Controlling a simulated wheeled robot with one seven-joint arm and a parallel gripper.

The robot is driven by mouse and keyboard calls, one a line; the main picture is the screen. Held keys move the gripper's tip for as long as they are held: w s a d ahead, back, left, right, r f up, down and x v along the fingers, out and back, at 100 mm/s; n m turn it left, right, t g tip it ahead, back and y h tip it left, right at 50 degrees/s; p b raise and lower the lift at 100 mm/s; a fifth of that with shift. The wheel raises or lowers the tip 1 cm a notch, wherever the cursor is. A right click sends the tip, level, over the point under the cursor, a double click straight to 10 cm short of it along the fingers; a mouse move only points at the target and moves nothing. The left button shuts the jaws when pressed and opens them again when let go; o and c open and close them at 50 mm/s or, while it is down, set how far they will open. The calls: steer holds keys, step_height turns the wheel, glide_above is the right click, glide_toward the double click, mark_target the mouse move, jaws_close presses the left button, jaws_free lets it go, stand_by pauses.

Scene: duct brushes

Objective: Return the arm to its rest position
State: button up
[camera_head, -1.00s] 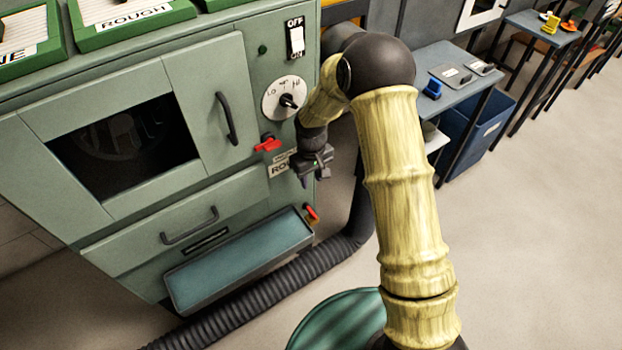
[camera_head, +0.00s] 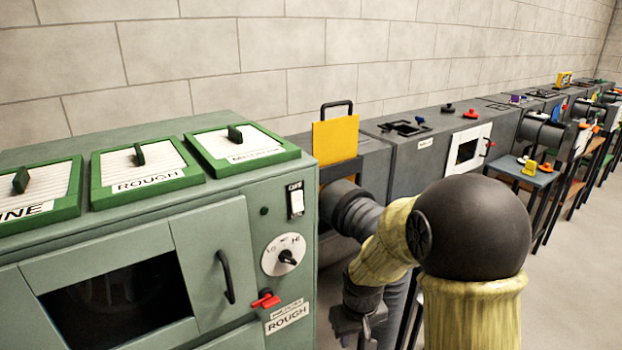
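My arm, with its yellow bamboo-like links and dark round joint, rises at the lower right of the head view. It bends over and down at the elbow. My gripper (camera_head: 360,328) hangs in front of the gap just right of the green machine (camera_head: 215,240), apart from its red lever. It is dark and small, and its fingertips are hard to make out. I see nothing held in it.
The green machine carries a dial (camera_head: 284,254), a switch (camera_head: 296,201), a red lever (camera_head: 265,300) and green-framed lids on top. A yellow plate (camera_head: 335,140) stands upright in the grey duct (camera_head: 430,150) behind. Small tables stand to the right, with open floor beyond.

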steer(key=s+d+r+m+t, duration=0.1)
steer(key=s+d+r+m, duration=0.15)
steer(key=s, duration=0.35)
steer(key=s+d+r+m, duration=0.1)
steer(key=s+d+r, duration=0.2)
steer(key=s, duration=0.2)
steer(key=w+p+v, duration=0.2)
steer(key=p+v, duration=1)
steer(key=w+r+p+v, duration=0.1)
steer(key=w+p+v, duration=0.2)
steer(key=p+v, duration=0.9)
steer(key=shift+d+p, duration=0.15)
steer(key=shift+p, duration=0.4)
